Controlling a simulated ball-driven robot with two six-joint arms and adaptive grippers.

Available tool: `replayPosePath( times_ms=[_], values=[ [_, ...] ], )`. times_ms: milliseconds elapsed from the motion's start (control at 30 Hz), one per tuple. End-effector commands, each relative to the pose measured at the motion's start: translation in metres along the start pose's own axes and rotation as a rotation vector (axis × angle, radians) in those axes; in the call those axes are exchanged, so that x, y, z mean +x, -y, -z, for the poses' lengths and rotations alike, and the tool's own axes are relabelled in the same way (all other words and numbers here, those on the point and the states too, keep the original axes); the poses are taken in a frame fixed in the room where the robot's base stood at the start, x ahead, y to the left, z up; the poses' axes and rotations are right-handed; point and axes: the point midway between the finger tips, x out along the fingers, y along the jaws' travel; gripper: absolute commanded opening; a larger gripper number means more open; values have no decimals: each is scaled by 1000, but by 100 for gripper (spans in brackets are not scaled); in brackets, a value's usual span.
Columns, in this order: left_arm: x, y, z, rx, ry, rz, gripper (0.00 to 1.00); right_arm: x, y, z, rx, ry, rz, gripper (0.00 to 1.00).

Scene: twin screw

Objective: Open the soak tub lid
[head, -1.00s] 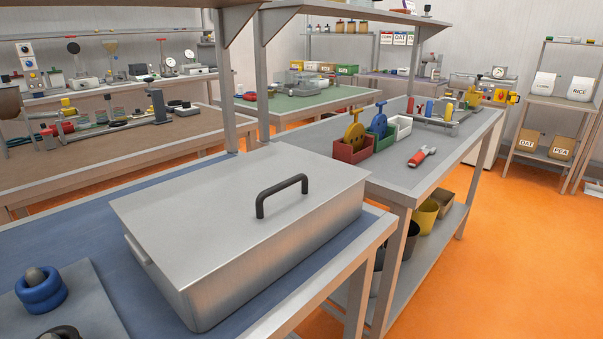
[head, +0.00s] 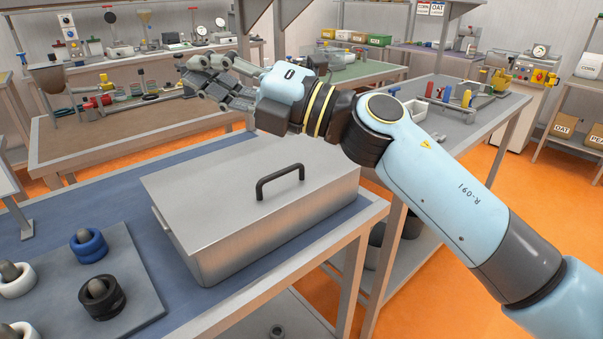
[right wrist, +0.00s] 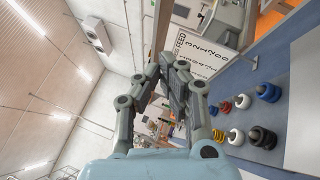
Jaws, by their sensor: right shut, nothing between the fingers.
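The soak tub (head: 260,242) is a long grey metal box on the blue bench top. Its flat lid (head: 215,185) lies closed on it, with a black arched handle (head: 280,179) standing on top. My right gripper (head: 196,79) is above and behind the tub, apart from the handle, with its fingers pointing left in the head view. It is shut and empty. My left gripper is not in view.
Left of the tub, a grey plate (head: 140,275) holds a blue ring stack (head: 88,246), a black one (head: 102,298) and white ones (head: 17,280) on pegs. Shelf posts rise behind the tub. A second bench (head: 490,118) stands beyond at right.

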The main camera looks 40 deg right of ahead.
Motion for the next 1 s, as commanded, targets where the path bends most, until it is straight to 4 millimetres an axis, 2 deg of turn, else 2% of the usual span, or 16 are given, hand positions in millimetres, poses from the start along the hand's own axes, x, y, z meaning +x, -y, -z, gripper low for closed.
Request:
replayPosePath(
  times_ms=[33,100,167,233,300,400,500,600,733,867,1000],
  values=[
    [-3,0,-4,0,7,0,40,8,3,15,-132,-139,56,0],
    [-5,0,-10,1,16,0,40,8,23,33,-304,-331,180,0],
    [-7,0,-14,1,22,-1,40,-1,46,37,-434,-479,320,0],
    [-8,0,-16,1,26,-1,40,-20,74,28,-555,-623,512,0],
    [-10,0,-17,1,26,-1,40,-46,95,8,-634,-730,720,0],
    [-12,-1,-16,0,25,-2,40,-84,108,-25,-682,-819,991,0],
    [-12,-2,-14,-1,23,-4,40,-114,108,-50,-680,-857,1193,0],
    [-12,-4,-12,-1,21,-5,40,-132,106,-63,-665,-869,1306,0],
    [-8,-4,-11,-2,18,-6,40,-139,113,-64,-654,-874,1347,0],
    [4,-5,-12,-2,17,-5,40,-139,134,-60,-653,-877,1345,0],
    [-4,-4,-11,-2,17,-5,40,-138,156,-56,-651,-878,1344,0]
  ],
)
